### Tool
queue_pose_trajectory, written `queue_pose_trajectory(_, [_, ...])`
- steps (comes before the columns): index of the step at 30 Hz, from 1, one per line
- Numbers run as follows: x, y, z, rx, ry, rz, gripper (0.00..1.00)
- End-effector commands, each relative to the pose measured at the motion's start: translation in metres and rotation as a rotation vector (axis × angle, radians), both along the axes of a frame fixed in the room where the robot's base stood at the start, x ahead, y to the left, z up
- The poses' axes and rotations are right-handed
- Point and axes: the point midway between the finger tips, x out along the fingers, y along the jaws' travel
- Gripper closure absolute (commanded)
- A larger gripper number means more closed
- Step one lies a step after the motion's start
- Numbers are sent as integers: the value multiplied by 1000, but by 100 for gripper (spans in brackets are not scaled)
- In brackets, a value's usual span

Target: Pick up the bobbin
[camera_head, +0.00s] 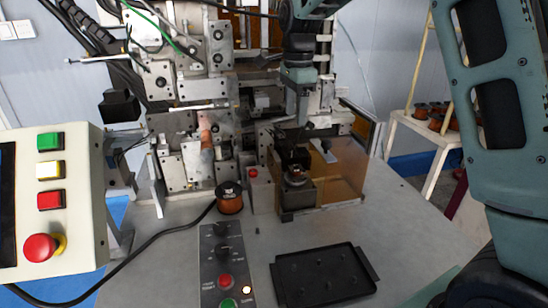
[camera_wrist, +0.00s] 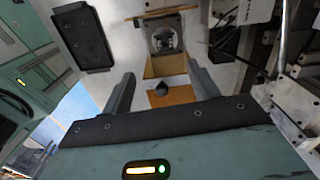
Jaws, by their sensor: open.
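A bobbin (camera_head: 230,198) with copper-coloured winding and a dark top stands upright on the grey table, left of the black holder block (camera_head: 297,195). A round dark part sits on that block; I cannot tell whether it is another bobbin. My gripper (camera_head: 298,145) is above and behind the block, to the right of the standing bobbin and apart from it. In the wrist view my gripper (camera_wrist: 160,72) is open, with nothing held between its fingers. The holder with its round part (camera_wrist: 164,40) shows beyond the fingertips. I cannot make out the standing bobbin in the wrist view.
The winding machine (camera_head: 195,85) stands behind and left of the gripper. A brown see-through box (camera_head: 340,180) is beside the block. A control strip (camera_head: 222,250) and a black tray (camera_head: 325,277) lie in front. A button panel (camera_head: 75,200) is at left.

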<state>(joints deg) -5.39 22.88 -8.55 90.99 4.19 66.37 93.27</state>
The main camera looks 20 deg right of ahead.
Motion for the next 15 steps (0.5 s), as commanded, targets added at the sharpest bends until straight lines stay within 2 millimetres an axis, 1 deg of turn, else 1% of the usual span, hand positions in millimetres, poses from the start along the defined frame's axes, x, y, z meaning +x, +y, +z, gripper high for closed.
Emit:
queue_pose_trajectory(1, [3,-6,3,-5,1,-33,40])
queue_pose_trajectory(3, [5,-10,4,-9,3,-62,40])
queue_pose_trajectory(5, [6,-12,1,-10,4,-73,40])
queue_pose_trajectory(7, [5,-12,-7,-9,6,-75,40])
queue_pose_trajectory(11, [5,-12,-32,-9,8,-74,40])
queue_pose_trajectory(15, [4,-12,-62,-9,8,-73,40])
